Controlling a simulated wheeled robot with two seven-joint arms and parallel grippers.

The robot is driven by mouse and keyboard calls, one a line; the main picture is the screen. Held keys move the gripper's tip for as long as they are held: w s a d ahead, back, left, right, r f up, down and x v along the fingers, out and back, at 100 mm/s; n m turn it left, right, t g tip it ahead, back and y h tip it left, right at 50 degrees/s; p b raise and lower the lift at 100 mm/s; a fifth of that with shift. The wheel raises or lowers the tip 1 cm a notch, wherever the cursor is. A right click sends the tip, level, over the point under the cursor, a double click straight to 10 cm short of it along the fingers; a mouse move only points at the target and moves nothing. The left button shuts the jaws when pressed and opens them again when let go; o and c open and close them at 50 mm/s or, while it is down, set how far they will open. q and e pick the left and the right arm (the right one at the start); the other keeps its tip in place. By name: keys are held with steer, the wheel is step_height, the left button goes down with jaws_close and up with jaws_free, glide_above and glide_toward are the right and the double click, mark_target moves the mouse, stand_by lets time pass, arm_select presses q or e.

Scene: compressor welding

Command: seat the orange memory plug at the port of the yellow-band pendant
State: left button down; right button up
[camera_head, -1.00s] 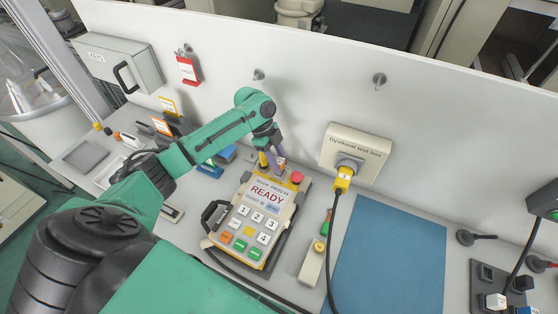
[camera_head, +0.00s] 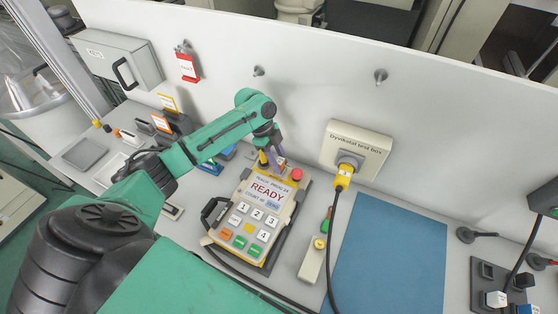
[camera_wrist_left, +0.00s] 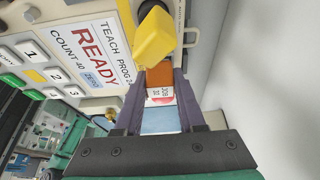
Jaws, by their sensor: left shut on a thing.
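The teach pendant (camera_head: 258,208) with yellow bands lies on the bench, its screen reading READY. My left gripper (camera_head: 273,159) is at the pendant's far end, beside the red button (camera_head: 297,175). In the left wrist view its two purple fingers (camera_wrist_left: 163,85) are shut on the orange memory plug (camera_wrist_left: 159,75), which has a white and red label. The plug's front end points at the pendant's edge, close behind a yellow part (camera_wrist_left: 153,40) that sticks up. The port itself is hidden, so I cannot tell whether the plug touches or enters it. My right gripper is not in view.
A test box (camera_head: 357,152) on the white wall has a yellow connector (camera_head: 343,179) and a hanging black cable. A blue mat (camera_head: 390,255) lies right of the pendant. A beige handheld switch (camera_head: 312,262) lies between them. Several small holders stand at the left.

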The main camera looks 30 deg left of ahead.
arm_select(q)
steer(key=shift+c, duration=2.1)
jaws_free()
steer(key=b+v, duration=0.3)
steer(key=v, duration=1.1)
steer(key=shift+r, duration=0.25)
